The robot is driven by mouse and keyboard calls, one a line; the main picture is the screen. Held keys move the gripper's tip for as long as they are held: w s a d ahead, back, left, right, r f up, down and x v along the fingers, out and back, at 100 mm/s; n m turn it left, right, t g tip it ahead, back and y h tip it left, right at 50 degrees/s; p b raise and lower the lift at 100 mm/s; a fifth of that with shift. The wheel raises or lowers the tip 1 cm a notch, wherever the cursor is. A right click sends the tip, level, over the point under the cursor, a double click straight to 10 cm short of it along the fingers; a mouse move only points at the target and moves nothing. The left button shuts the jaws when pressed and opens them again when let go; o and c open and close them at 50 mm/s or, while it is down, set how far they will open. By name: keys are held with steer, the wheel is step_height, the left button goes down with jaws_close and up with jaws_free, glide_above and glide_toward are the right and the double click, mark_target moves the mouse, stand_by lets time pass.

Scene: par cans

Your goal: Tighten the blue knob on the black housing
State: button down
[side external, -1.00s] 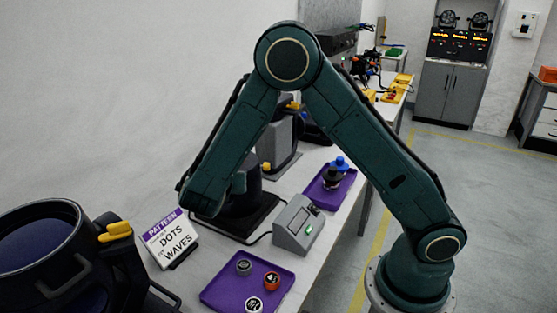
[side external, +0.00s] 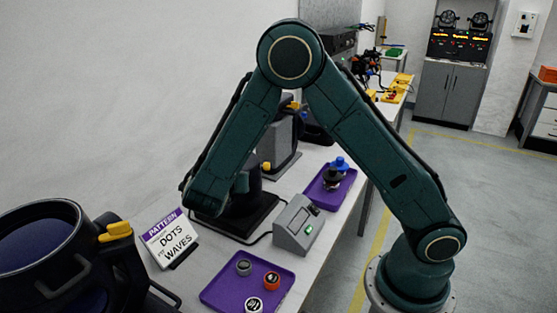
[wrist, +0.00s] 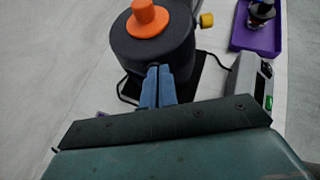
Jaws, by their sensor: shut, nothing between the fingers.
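The black housing (wrist: 150,50) is a round can on a dark base plate, with an orange piece (wrist: 146,18) on top and a yellow knob (wrist: 207,20) out to its right in the wrist view. In the side view my arm hides most of the housing (side external: 254,180); the yellow knob (side external: 267,166) shows beside it. My gripper (wrist: 158,72) has blue-grey fingers, shut together and empty, against or just in front of the housing's near side. I cannot make out a blue knob on the housing; the fingers cover part of that side.
A grey box with a green light (side external: 297,226) stands right of the housing. A purple tray (side external: 208,295) with several knobs lies in front, beside a pattern sign (side external: 168,240). Another purple tray (side external: 318,203) holds a blue-topped dark piece (side external: 338,165). A large black lamp (side external: 60,250) stands front left.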

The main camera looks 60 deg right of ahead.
steer(key=shift+s+r, duration=0.1)
steer(key=shift+r, duration=0.15)
steer(key=shift+s+a, duration=0.45)
steer(key=shift+a, duration=0.4)
steer(key=shift+s+a, duration=0.5)
steer(key=shift+a, duration=0.4)
steer(key=shift+s+a, duration=0.45)
steer(key=shift+a, duration=0.4)
steer(key=shift+w+a, duration=0.85)
steer(key=shift+a, duration=0.05)
steer(key=w+d, duration=0.3)
steer(key=d, duration=0.3)
steer(key=shift+w, duration=0.15)
